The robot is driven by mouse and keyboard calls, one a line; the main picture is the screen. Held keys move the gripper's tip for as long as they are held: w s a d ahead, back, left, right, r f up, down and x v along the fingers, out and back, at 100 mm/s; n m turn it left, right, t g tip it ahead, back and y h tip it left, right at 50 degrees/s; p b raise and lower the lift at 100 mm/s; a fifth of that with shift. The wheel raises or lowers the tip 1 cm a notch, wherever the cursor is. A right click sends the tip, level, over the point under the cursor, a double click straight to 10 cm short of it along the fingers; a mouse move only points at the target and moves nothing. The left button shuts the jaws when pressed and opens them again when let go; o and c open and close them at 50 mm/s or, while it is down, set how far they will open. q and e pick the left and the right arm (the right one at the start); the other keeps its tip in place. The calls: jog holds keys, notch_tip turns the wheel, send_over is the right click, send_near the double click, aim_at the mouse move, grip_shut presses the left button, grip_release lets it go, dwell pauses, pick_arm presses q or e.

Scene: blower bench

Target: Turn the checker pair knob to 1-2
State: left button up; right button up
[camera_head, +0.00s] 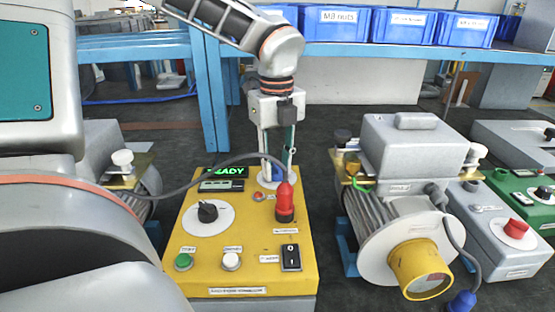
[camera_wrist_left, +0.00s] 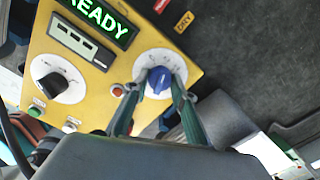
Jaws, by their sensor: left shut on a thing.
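The checker (camera_head: 240,279) is a yellow box with a green READY display (camera_head: 229,172). A blue knob (camera_wrist_left: 158,82) on a white dial sits on its top, near the far right corner. My left gripper (camera_head: 277,172) comes down from above and is shut on this blue knob, one finger on each side. In the wrist view the knob's pointer lies nearly upright; the dial marks are too small to read. A black knob (camera_head: 208,211) on a larger white dial (camera_wrist_left: 57,79) sits on the left of the panel. My right gripper is not in view.
A red plug (camera_head: 285,200) with a grey cable stands in the checker, close to my left gripper. Green (camera_head: 183,261) and white (camera_head: 231,261) buttons and a black switch (camera_head: 291,257) line the front. A blower (camera_head: 412,150) stands to the right; blue bins (camera_head: 401,25) stand behind.

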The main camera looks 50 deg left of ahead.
aim_at(277, 166)
pick_arm(q)
jog(key=o, duration=1.1)
notch_tip(277, 166, up, 12)
jog(key=shift+r, duration=0.1)
dwell(0.4)
